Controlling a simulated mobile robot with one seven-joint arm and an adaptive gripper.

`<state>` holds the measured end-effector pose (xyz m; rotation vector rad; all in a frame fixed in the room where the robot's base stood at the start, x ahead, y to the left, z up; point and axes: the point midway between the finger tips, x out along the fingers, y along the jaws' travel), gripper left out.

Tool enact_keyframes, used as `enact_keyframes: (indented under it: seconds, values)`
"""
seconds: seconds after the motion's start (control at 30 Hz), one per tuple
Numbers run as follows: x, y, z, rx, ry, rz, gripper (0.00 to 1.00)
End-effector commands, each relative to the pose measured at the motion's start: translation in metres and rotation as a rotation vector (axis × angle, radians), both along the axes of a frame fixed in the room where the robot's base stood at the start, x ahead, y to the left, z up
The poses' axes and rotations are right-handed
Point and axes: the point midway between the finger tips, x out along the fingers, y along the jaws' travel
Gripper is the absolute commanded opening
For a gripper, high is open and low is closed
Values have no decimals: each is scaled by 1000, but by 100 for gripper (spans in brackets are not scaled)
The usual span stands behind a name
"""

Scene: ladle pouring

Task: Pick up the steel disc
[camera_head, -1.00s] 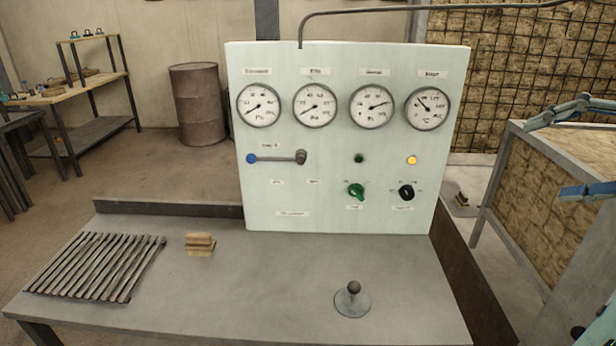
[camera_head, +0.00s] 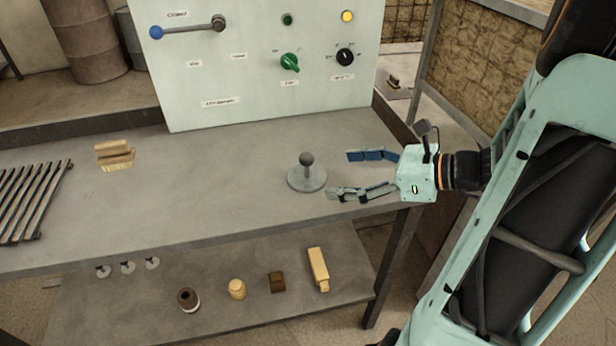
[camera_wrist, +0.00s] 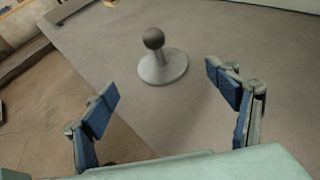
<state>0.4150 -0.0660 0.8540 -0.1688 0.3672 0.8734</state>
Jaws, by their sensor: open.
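The steel disc (camera_head: 306,180) lies flat on the grey table top, with a short upright stem and a dark ball knob on it. My gripper (camera_head: 350,174) is open and empty just to the right of the disc, its fingers pointing left towards it. In the wrist view the disc (camera_wrist: 163,68) stands beyond the fingertips, roughly between them in width. The open gripper (camera_wrist: 163,92) does not touch it.
The table (camera_head: 215,200) is clear around the disc. A brush (camera_head: 115,154) and a slatted grate (camera_head: 30,200) lie to the left. A lower shelf (camera_head: 210,310) holds several small items.

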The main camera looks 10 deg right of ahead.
Motion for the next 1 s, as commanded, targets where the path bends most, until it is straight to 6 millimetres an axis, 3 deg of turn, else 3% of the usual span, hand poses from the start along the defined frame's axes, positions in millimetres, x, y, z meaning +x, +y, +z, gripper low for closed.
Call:
enact_keyframes:
  seconds: [0.1, 0.63, 1.0]
  values:
    - [12, 16, -10, 0, 0, 4, 80]
    - [50, 61, -28, -2, -3, 5, 80]
    - [56, 67, -29, -3, -3, 3, 79]
